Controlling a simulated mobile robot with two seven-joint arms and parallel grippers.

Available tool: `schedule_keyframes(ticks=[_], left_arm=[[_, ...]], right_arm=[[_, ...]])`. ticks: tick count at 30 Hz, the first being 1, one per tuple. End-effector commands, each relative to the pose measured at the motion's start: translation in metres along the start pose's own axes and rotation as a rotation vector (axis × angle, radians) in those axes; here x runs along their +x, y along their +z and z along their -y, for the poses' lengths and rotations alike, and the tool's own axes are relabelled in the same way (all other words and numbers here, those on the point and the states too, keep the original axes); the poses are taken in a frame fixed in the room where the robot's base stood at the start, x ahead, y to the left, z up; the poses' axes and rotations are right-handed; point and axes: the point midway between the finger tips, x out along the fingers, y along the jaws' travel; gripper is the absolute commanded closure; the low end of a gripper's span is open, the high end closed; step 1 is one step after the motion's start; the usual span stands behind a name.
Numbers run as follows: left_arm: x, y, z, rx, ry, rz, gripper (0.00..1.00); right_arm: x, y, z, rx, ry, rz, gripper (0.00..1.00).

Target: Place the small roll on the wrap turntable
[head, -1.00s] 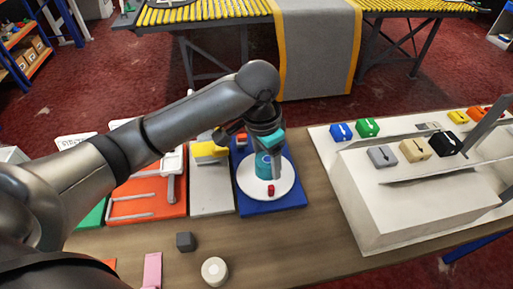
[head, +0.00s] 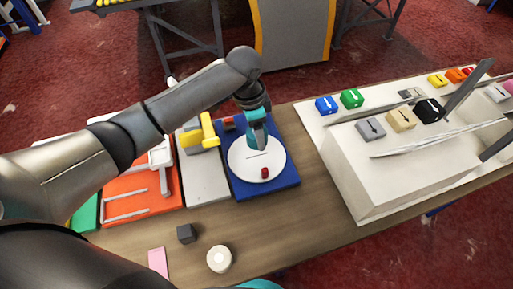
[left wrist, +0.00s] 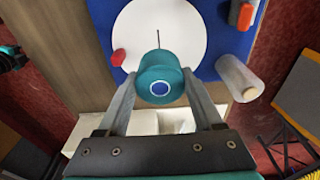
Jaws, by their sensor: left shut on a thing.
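The small roll (left wrist: 160,72) is a teal spool with a blue-ringed centre. My left gripper (left wrist: 163,92) is shut around it, one grey finger on each side. In the head view my left gripper (head: 258,142) reaches down over the rear half of the wrap turntable, and the roll is largely hidden there. The turntable is a white disc (head: 246,171) on a blue base (head: 284,181), with a thin dark line near its middle. It also shows behind the roll in the left wrist view (left wrist: 180,30). I cannot tell whether the roll touches the disc.
A small red piece (head: 264,173) sits at the disc's front edge. A yellow-topped device (head: 200,133) and an orange board (head: 140,200) stand left. A dark cube (head: 187,233) and cream roll (head: 219,259) lie in front. A white stand (head: 365,185) with coloured blocks is right.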

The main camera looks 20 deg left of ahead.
Motion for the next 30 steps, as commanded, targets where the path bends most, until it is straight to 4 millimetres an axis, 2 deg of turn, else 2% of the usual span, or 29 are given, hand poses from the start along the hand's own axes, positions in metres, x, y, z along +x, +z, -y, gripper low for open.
schedule_keyframes(ticks=[1,8,16,28,29,30], left_arm=[[0.010,0.002,-0.001,0.000,0.002,0.001,0.90],[0.027,0.003,0.000,0.000,-0.001,0.001,0.90],[0.064,0.008,-0.001,-0.001,0.001,0.001,0.90],[0.069,0.008,0.000,0.000,-0.001,0.000,0.90],[0.069,0.008,0.000,0.001,-0.001,0.000,0.30],[0.069,0.008,0.000,0.001,-0.001,0.000,0.26]], right_arm=[[0.003,-0.001,0.000,0.000,0.000,-0.002,0.50],[0.005,-0.001,0.000,0.000,0.000,-0.004,0.50],[0.012,-0.001,0.001,-0.001,-0.001,-0.005,0.50],[0.013,-0.002,0.002,-0.003,-0.003,-0.006,0.50],[0.013,-0.002,0.002,-0.003,-0.003,-0.006,0.50],[0.012,-0.002,0.003,-0.003,-0.003,-0.006,0.50]])
